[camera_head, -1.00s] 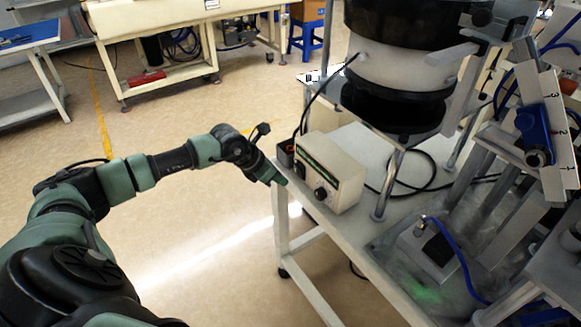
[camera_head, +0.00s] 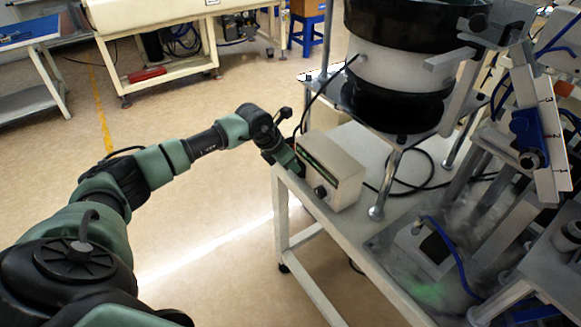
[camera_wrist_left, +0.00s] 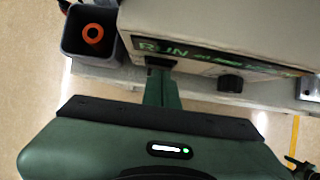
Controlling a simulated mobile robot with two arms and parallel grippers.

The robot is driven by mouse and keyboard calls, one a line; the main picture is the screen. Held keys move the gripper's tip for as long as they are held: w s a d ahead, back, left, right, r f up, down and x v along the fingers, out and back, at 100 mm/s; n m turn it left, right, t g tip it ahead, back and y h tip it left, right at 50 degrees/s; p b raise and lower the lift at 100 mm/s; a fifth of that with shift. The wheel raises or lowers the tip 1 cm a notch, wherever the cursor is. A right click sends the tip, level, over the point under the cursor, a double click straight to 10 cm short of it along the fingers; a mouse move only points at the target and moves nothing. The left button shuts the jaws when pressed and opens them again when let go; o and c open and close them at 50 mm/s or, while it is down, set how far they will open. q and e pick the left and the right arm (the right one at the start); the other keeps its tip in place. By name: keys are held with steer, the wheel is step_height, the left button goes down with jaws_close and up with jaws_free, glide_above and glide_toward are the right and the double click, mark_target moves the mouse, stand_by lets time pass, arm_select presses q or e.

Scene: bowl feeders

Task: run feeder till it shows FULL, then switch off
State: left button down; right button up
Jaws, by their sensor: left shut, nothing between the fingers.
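The bowl feeder (camera_head: 400,65), with a white drum and dark rim, stands on the table. Its cream controller box (camera_head: 338,165) sits at the table's left edge. In the left wrist view the controller box (camera_wrist_left: 220,25) has a display (camera_wrist_left: 215,56) reading "RUN" in green, with smaller text I cannot read clearly. A black switch (camera_wrist_left: 160,62) sits below the display's left end, with a black knob (camera_wrist_left: 230,83) to its right. My left gripper (camera_head: 299,170) is shut and empty, its tips (camera_wrist_left: 162,78) at or just before the switch; contact is unclear. My right gripper is out of view.
A grey bin (camera_wrist_left: 78,42) with an orange ring-shaped part (camera_wrist_left: 93,34) stands left of the controller. A black cable (camera_head: 325,88) rises behind the controller to the feeder. Open floor lies left of the table (camera_head: 375,255).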

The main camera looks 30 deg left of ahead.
arm_select(q)
steer(key=shift+r, duration=0.1)
steer(key=shift+w+d+r+p, duration=0.1)
steer(key=shift+r+p, duration=0.35)
steer(key=shift+r, duration=0.3)
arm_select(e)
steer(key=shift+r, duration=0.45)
